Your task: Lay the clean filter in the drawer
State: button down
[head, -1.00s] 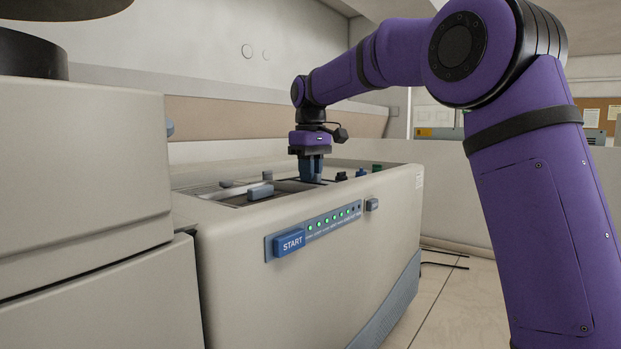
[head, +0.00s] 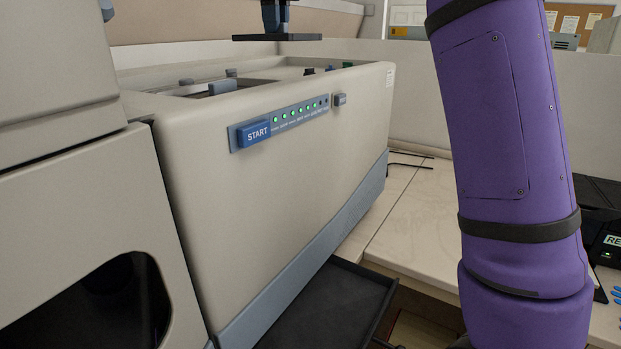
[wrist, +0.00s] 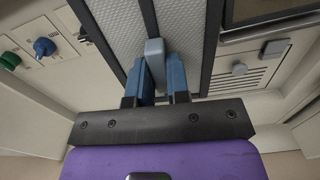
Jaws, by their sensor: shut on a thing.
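My gripper (head: 275,28) is at the top edge of the head view, above the beige machine (head: 270,185). It is shut on the grey handle (wrist: 154,50) of the filter (head: 262,38). The filter hangs level and clear of the machine top, a thin dark plate seen edge-on. In the wrist view its grey mesh (wrist: 121,22) shows on both sides of the handle. A shallow black drawer (head: 335,305) stands pulled out low at the machine's front, partly cut by the frame's bottom edge. What I see of it looks empty.
The machine's top has a recessed opening (head: 185,90) and small knobs. A START button (head: 257,133) is on its front. A beige cabinet (head: 70,220) with a dark opening stands left. My purple arm covers the right side. Bench (head: 425,215) between them is mostly clear.

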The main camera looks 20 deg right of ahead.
aim_at(332, 322)
jog(key=k+l, duration=1.2)
